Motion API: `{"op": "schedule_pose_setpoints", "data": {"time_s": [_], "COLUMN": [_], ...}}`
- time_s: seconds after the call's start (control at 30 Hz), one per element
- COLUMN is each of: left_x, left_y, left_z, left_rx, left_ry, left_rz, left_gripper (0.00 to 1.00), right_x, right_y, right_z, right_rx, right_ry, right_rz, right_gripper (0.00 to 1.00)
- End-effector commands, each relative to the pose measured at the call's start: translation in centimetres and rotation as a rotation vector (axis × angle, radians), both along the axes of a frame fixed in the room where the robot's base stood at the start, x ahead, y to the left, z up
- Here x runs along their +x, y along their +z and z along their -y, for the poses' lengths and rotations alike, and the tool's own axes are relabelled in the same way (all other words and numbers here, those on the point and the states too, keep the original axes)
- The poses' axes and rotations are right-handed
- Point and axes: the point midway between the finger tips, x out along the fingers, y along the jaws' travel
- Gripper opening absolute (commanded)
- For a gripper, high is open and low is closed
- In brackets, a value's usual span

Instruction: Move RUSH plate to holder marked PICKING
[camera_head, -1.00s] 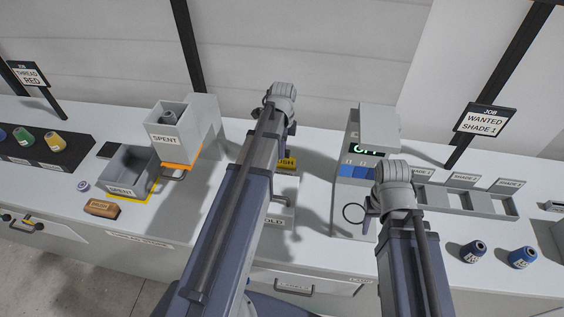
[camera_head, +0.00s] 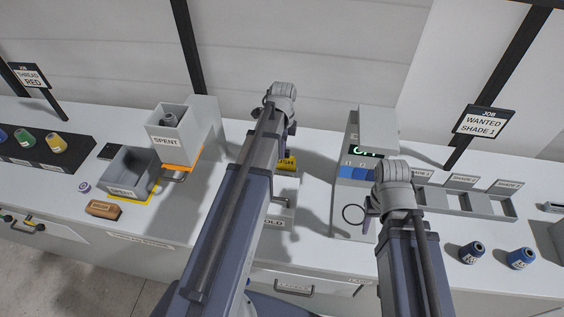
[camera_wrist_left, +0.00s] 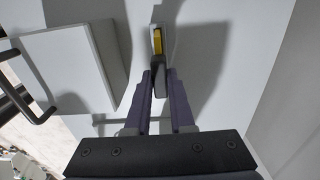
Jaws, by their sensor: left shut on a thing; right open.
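A yellow plate (camera_head: 287,163) with dark lettering too small to read surely shows just right of my left forearm. In the left wrist view, my left gripper (camera_wrist_left: 159,80) is shut on a narrow dark piece, with a yellow strip of the plate (camera_wrist_left: 158,42) beyond it in a pale surround. In the head view the left fingers are mostly hidden behind my arm. A grey holder (camera_head: 282,215) below the plate has a label of which "OLD" shows. No PICKING label is readable. My right gripper (camera_head: 367,221) is open and empty, in front of the grey device.
A grey device with a lit display (camera_head: 363,150) stands between my arms. A drawer handle (camera_head: 292,290) is below.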

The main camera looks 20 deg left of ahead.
Motion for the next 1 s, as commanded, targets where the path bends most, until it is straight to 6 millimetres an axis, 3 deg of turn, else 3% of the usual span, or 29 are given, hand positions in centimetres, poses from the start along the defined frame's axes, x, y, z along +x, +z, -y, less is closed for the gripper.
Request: {"op": "schedule_pose_setpoints", "data": {"time_s": [1.0], "left_x": [0.0], "left_y": [3.6], "left_z": [0.0], "left_rx": [0.000], "left_ry": [0.000], "left_rz": [0.000], "left_gripper": [0.00], "right_x": [0.0], "right_y": [3.6], "right_z": [0.0], "right_rx": [0.000], "right_ry": [0.000], "right_rz": [0.000], "right_gripper": [0.50]}}
